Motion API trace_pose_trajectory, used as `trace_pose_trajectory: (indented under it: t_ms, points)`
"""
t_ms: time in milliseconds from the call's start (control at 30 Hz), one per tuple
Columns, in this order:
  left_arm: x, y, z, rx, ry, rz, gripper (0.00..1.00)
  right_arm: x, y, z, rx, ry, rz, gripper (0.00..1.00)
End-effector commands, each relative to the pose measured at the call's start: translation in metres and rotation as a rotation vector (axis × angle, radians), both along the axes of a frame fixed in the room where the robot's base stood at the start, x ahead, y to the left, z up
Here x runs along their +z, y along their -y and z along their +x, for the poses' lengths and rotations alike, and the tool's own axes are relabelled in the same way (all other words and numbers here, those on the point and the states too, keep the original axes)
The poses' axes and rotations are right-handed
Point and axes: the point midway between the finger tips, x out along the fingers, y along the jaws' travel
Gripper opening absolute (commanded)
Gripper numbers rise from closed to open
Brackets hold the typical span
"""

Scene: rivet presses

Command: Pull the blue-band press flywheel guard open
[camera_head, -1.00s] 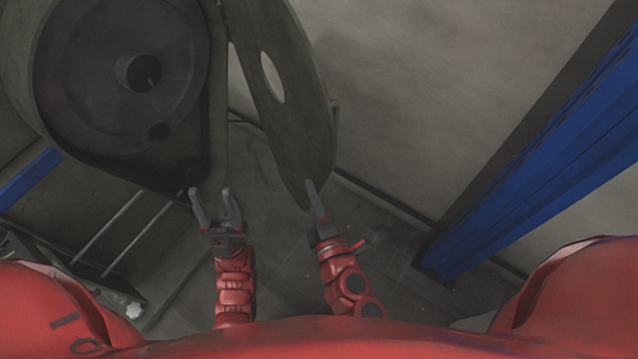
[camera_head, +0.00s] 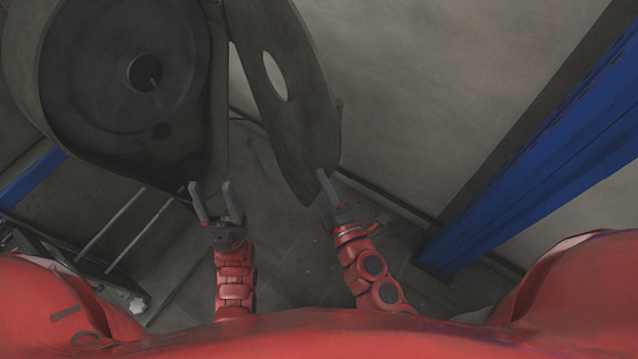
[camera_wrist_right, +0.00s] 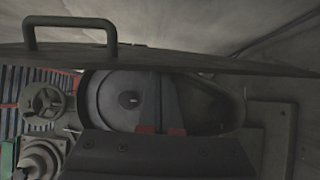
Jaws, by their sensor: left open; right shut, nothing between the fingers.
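The flywheel guard (camera_head: 295,125), a dark plate with an oval hole, stands swung out to the right of the flywheel (camera_head: 115,85) in the head view. In the right wrist view the guard (camera_wrist_right: 220,64) is nearly edge-on, with its bar handle (camera_wrist_right: 70,22) at upper left and the flywheel (camera_wrist_right: 115,100) below. My right gripper (camera_head: 323,174) is shut and empty at the guard's lower right edge; I cannot tell whether it touches. Its fingers (camera_wrist_right: 160,85) show on the flywheel side. My left gripper (camera_head: 212,188) is open and empty below the flywheel housing. No blue band shows on the press.
A blue beam (camera_head: 540,150) runs along the right, with a pale surface (camera_head: 430,90) between it and the guard. Rails (camera_head: 125,225) lie at lower left. A handwheel (camera_wrist_right: 45,103) shows left of the flywheel in the wrist view.

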Motion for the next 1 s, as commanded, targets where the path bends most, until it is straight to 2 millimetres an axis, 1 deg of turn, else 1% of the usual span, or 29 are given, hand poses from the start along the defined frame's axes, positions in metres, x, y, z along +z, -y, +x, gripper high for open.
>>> trace_pose_trajectory:
  t_ms: [33, 267, 367, 533, 600, 833, 1000]
  points:
    - [0.004, 0.000, 0.000, 0.000, 0.000, 0.000, 0.50, 0.002, 0.007, 0.004, 0.003, 0.002, -0.005, 0.00]
    - [0.010, 0.000, 0.000, 0.000, 0.000, 0.000, 0.50, -0.003, 0.033, 0.018, 0.062, -0.010, -0.011, 0.00]
    - [0.012, 0.000, 0.000, 0.000, 0.000, 0.000, 0.50, -0.004, 0.046, 0.027, 0.094, -0.011, -0.010, 0.00]
    - [0.014, 0.000, 0.000, 0.000, 0.000, 0.000, 0.50, -0.006, 0.079, 0.050, 0.163, -0.016, -0.014, 0.00]
    - [0.013, 0.000, 0.000, 0.000, 0.000, 0.000, 0.50, -0.007, 0.092, 0.060, 0.196, -0.020, -0.015, 0.00]
    - [0.006, 0.000, 0.000, 0.000, 0.000, 0.000, 0.50, -0.010, 0.125, 0.091, 0.295, -0.021, -0.016, 0.00]
    - [0.001, 0.000, 0.000, 0.000, 0.000, 0.000, 0.50, -0.008, 0.140, 0.108, 0.350, -0.019, -0.013, 0.00]
